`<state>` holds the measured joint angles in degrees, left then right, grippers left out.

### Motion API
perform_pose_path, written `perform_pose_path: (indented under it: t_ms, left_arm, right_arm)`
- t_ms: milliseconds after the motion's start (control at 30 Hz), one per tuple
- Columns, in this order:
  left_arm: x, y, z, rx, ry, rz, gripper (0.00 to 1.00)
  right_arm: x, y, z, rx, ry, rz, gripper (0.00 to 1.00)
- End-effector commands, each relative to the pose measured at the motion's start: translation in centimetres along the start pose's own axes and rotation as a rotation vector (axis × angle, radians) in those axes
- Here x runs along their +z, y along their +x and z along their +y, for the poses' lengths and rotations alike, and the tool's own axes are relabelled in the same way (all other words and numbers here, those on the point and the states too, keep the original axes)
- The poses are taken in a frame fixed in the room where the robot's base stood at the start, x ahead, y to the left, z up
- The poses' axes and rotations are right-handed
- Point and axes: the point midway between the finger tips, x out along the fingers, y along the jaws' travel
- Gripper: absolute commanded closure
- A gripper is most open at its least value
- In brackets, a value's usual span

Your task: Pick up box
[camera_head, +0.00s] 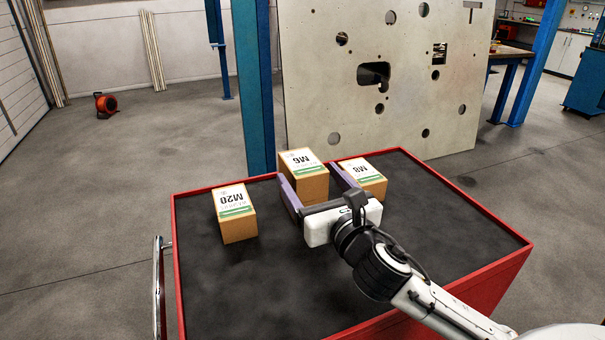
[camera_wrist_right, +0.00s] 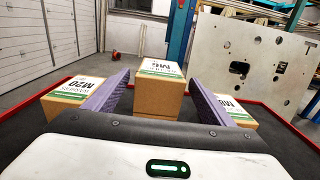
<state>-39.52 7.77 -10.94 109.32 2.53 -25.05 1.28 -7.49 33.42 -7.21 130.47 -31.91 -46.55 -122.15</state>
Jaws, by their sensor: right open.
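Three brown cardboard boxes with white and green labels stand on the red cart (camera_head: 455,278). The M6 box (camera_head: 304,178) is in the middle, the M20 box (camera_head: 236,216) to its left and the M8 box (camera_head: 364,177) to its right. My right gripper (camera_head: 313,184) is open, its two purple fingers pointing at the M6 box, one toward each side of it. In the right wrist view the M6 box (camera_wrist_right: 158,92) shows between the fingertips, with no visible contact. The fingers partly hide the M20 box (camera_wrist_right: 75,97) and the M8 box (camera_wrist_right: 236,109) there. My left gripper is not in view.
A blue post (camera_head: 252,85) and a large panel with holes (camera_head: 350,65) stand behind the cart. The cart has a raised red rim and a dark top, bare at the front left and right. A red fan (camera_head: 106,105) is on the floor far left.

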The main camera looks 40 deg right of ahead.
Motion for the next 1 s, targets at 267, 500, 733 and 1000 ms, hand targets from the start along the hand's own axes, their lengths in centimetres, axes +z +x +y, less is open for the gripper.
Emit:
perform_pose_path:
  t_ms: [267,500,733,1000]
  left_arm:
    - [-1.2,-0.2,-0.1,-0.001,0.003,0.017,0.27]
    - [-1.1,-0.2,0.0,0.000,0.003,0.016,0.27]
    - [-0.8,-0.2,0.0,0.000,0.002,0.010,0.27]
    - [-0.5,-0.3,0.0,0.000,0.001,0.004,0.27]
  right_arm:
    - [0.1,4.2,0.0,-0.001,0.001,0.000,0.23]
    - [0.0,4.7,0.1,0.001,0.000,0.001,0.23]
    - [0.0,4.6,0.0,0.001,0.000,0.001,0.52]
    - [0.2,4.6,0.0,0.001,0.000,-0.005,0.82]
